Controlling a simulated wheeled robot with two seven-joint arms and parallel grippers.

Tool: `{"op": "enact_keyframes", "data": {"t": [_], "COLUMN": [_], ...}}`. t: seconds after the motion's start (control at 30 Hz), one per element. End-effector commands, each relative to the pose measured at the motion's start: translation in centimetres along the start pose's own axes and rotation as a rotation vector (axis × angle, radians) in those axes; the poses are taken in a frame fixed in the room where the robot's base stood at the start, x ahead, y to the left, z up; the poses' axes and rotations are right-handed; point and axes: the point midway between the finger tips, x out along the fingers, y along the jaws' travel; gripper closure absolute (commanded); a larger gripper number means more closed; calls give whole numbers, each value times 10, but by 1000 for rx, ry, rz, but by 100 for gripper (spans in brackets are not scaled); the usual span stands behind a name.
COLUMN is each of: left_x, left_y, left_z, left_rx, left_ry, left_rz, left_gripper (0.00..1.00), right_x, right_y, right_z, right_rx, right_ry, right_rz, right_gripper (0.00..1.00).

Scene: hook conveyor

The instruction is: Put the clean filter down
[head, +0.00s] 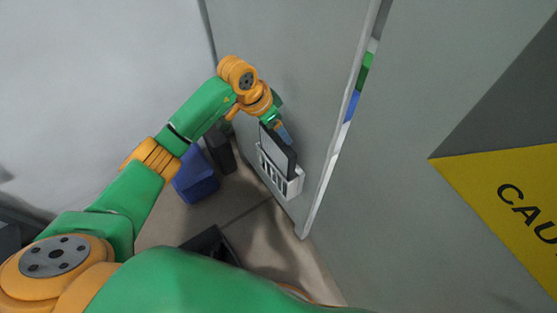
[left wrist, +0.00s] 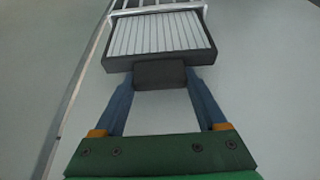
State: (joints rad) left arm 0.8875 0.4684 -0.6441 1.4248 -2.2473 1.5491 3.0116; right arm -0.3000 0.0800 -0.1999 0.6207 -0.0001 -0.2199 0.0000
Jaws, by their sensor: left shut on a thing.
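The filter (left wrist: 158,34) has a dark frame and white pleats, with a dark block-like handle (left wrist: 160,75) on its near edge. My left gripper (left wrist: 160,77) is shut on this handle, one blue finger on each side. In the head view my left gripper (head: 284,133) is above the dark filter (head: 277,150), which is at a white slotted rack (head: 297,187) on the grey wall. The rack's white bars also show beyond the filter in the left wrist view (left wrist: 140,4). Whether the filter rests on the rack is unclear. My right gripper is out of view.
A blue bin (head: 196,178) and a dark bin (head: 220,148) stand on the floor left of the rack. The grey wall panel (head: 300,60) ends right of the rack at a pale edge (head: 325,185) with colored strips. A yellow caution sign (head: 500,195) is at right.

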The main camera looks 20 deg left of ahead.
Motion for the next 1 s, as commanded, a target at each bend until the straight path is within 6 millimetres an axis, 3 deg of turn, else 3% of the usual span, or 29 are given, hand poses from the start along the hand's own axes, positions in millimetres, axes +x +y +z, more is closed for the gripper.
{"op": "enact_keyframes", "data": {"t": [0.03, 0.13, 0.5, 0.8, 0.83, 0.9, 1.0], "left_x": [22, 48, 99, 101, 101, 101, 101], "left_y": [-1, -1, 0, 0, 0, 0, 0], "left_z": [11, 21, 42, 42, 42, 42, 42], "left_rx": [-2, 0, -1, 0, 0, 0, 0], "left_ry": [-5, -3, -1, 1, 1, 0, 0], "left_rz": [-1, -1, 1, 0, 0, 0, 0], "left_gripper": [100, 100, 100, 100, 21, 2, 0], "right_x": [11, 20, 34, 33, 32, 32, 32], "right_y": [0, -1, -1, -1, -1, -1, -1], "right_z": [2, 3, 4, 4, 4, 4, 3], "right_rx": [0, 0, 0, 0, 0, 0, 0], "right_ry": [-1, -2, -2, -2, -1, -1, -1], "right_rz": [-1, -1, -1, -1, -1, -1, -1], "right_gripper": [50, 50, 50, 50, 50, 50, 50]}}
